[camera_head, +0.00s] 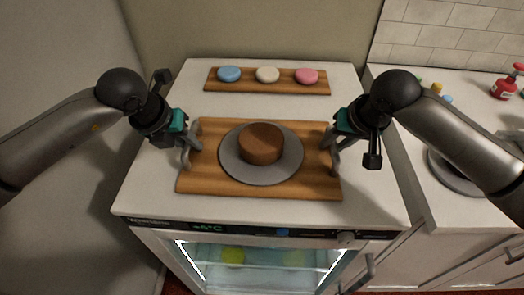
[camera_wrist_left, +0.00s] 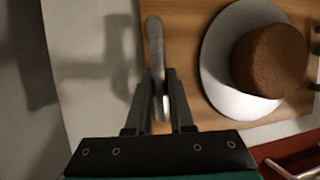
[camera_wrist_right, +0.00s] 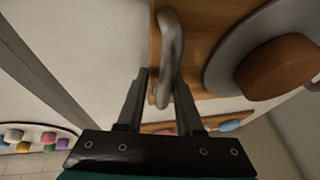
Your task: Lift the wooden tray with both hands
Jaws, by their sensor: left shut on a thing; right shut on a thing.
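The wooden tray (camera_head: 205,180) is on the white top of a small fridge, or just above it; I cannot tell which. A grey round turntable plate (camera_head: 290,170) with a brown cake (camera_head: 261,142) sits on its middle. The tray has a metal handle at each short side. My left gripper (camera_head: 187,152) is shut on the left handle (camera_wrist_left: 155,60), seen between its fingers in the left wrist view. My right gripper (camera_head: 336,152) is shut on the right handle (camera_wrist_right: 170,50), seen between its fingers in the right wrist view. The cake and plate look level.
A second wooden board (camera_head: 250,88) with a blue, a cream and a pink round piece lies behind the tray. A wall stands behind the fridge.

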